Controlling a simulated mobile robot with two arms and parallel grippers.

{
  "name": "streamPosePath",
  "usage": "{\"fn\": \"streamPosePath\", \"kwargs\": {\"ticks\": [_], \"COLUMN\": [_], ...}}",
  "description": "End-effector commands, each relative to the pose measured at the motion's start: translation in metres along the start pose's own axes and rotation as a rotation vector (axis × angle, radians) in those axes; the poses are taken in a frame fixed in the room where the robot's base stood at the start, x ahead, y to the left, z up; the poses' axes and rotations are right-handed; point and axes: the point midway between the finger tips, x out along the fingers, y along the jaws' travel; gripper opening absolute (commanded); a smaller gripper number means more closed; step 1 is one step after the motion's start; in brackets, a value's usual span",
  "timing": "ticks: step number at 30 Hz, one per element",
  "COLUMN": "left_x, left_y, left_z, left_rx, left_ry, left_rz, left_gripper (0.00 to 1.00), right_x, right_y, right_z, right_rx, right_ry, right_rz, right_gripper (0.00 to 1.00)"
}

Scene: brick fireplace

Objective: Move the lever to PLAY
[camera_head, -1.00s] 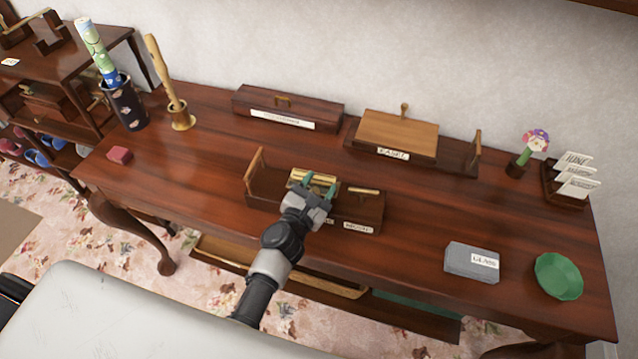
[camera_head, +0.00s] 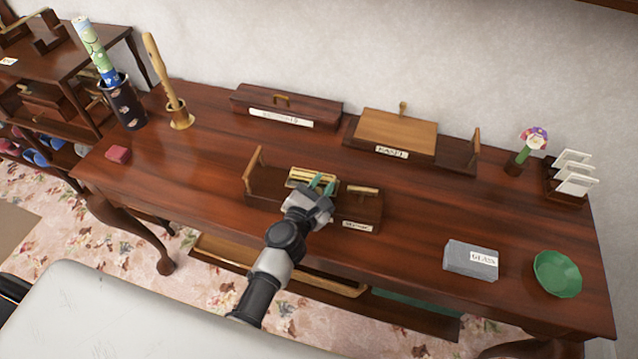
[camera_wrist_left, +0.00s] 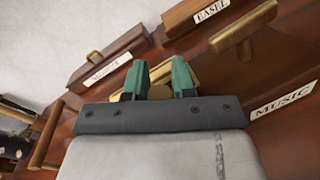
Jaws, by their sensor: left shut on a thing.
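The music box (camera_head: 262,185) is a dark wooden box near the middle of the table, with a brass cylinder (camera_head: 313,174) inside and a MUSIC label on its front. A wooden handle (camera_head: 255,165) stands at its left end, and a handle (camera_head: 362,190) sits on its right part. My left gripper (camera_head: 322,182), with green fingertips, is at the box beside the cylinder, shut on a part of it. The held part and any PLAY marking are hidden by the gripper. The left gripper also shows in the left wrist view (camera_wrist_left: 160,78). My right gripper is not in view.
Behind stand a labelled dark box (camera_head: 285,105) and the EASEL box (camera_head: 397,135). A grey GLASS box (camera_head: 470,260) and a green bowl (camera_head: 557,273) are at the right. A small red block (camera_head: 118,154) lies at the left.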

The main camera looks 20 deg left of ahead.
Motion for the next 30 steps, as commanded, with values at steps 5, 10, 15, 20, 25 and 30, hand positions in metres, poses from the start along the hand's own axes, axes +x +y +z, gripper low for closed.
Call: {"fn": "streamPosePath", "kwargs": {"ticks": [5, 10, 15, 20, 25, 30], "left_x": [0.000, 0.000, 0.000, 0.000, -0.009, -0.039], "left_y": [-0.001, -0.001, -0.001, -0.001, -0.001, -0.002], "left_z": [0.000, 0.000, 0.000, 0.000, -0.001, -0.003], "left_rx": [0.012, 0.012, 0.011, 0.010, 0.011, 0.012], "left_ry": [0.002, 0.002, 0.002, 0.002, 0.003, 0.005], "left_rz": [-0.002, -0.002, -0.002, -0.001, -0.002, -0.003], "left_gripper": [0.01, 0.33, 0.50, 0.50, 0.50, 0.50], "right_x": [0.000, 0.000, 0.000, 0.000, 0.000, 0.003], "right_y": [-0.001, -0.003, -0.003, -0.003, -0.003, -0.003], "right_z": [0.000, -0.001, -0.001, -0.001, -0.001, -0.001], "right_rx": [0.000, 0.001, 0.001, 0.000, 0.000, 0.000], "right_ry": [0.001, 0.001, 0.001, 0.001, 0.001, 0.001], "right_rz": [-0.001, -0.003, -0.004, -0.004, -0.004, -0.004], "right_gripper": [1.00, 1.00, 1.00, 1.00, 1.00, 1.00]}}
